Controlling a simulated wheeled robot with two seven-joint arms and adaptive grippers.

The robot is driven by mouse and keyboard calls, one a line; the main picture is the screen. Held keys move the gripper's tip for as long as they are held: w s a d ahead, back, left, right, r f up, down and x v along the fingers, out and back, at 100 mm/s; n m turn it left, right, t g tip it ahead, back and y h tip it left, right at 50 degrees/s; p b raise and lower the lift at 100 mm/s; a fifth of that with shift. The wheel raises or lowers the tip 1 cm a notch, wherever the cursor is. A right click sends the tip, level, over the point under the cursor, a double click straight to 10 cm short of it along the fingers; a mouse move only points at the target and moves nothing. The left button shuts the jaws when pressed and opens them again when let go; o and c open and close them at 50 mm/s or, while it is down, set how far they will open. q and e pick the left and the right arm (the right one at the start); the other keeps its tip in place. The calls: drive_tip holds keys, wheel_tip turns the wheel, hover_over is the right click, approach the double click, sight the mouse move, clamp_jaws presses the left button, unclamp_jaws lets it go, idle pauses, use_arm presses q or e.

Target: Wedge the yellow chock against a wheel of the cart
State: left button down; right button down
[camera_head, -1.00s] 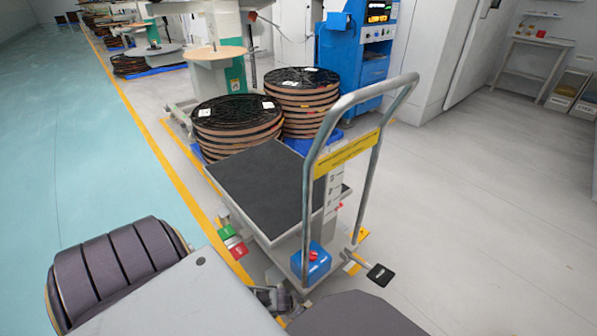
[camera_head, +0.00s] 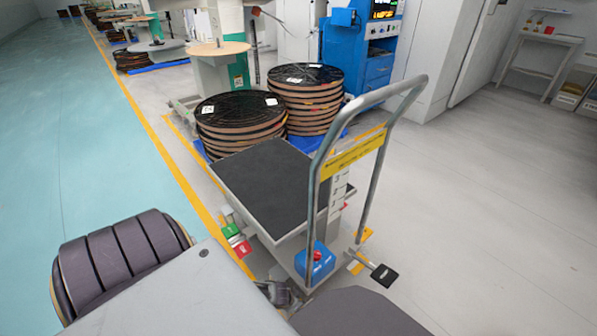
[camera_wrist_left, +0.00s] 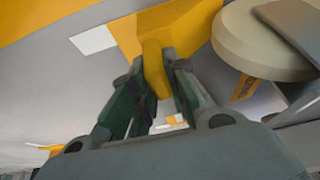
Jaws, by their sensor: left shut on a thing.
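The cart (camera_head: 262,183) has a dark flat deck, a tall grey push handle and a yellow label. In the left wrist view, my left gripper (camera_wrist_left: 155,75) is shut on the upright yellow grip of the yellow chock (camera_wrist_left: 178,28). The chock's wider yellow body lies beyond the fingers. A cream cart wheel (camera_wrist_left: 258,42) is close on the chock's right; I cannot tell whether they touch. In the head view, my own body hides most of the area near the cart's close end, and I cannot make out the held chock there. My right gripper is not in view.
Stacked reels (camera_head: 240,122) stand behind the cart, with a blue cabinet (camera_head: 372,60) farther back. A black pedal (camera_head: 384,275) sticks out at the cart's near right. A yellow floor line (camera_head: 165,150) runs along its left. The floor to the right is clear.

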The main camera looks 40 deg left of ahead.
use_arm(q)
drive_tip(key=shift+a, duration=0.25)
drive_tip(key=c, duration=1.3)
unclamp_jaws()
drive_tip(key=shift+s+r, duration=0.15)
drive_tip(key=shift+v, duration=5.75)
drive_tip(key=shift+r, duration=0.1)
